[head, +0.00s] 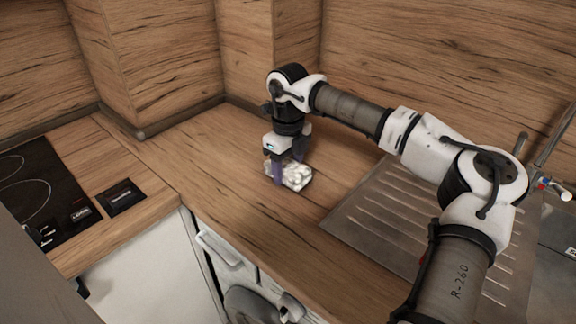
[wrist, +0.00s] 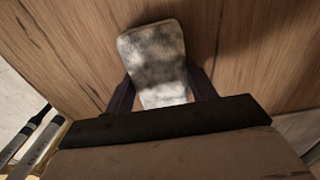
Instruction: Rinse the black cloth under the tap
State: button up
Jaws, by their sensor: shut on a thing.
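My gripper (head: 288,168) is shut on a pale, mottled white-grey object (head: 296,178), low over the wooden worktop. In the wrist view this object (wrist: 156,62) is a flat, rounded slab between the two dark fingers; I cannot tell if it is a cloth or a sponge. It does not look black. A small flat black square (head: 121,197) with pale marking lies beside the hob; I cannot tell if it is a cloth. The tap (head: 548,184) stands at the right edge, partly cut off. Part of the sink (head: 560,240) shows below it.
A ribbed metal draining board (head: 385,215) lies right of my gripper, partly behind my arm. A black hob (head: 30,190) is at the left. Wooden splashback walls (head: 450,60) stand behind. The worktop (head: 200,150) left of my gripper is clear.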

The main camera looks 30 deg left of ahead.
aim_at(288, 165)
jog(key=o, duration=1)
jog(key=shift+o, duration=0.2)
jog(key=shift+r, duration=0.1)
notch_tip(288, 165, up, 12)
jog(key=shift+b, duration=0.45)
jog(key=shift+c, duration=0.2)
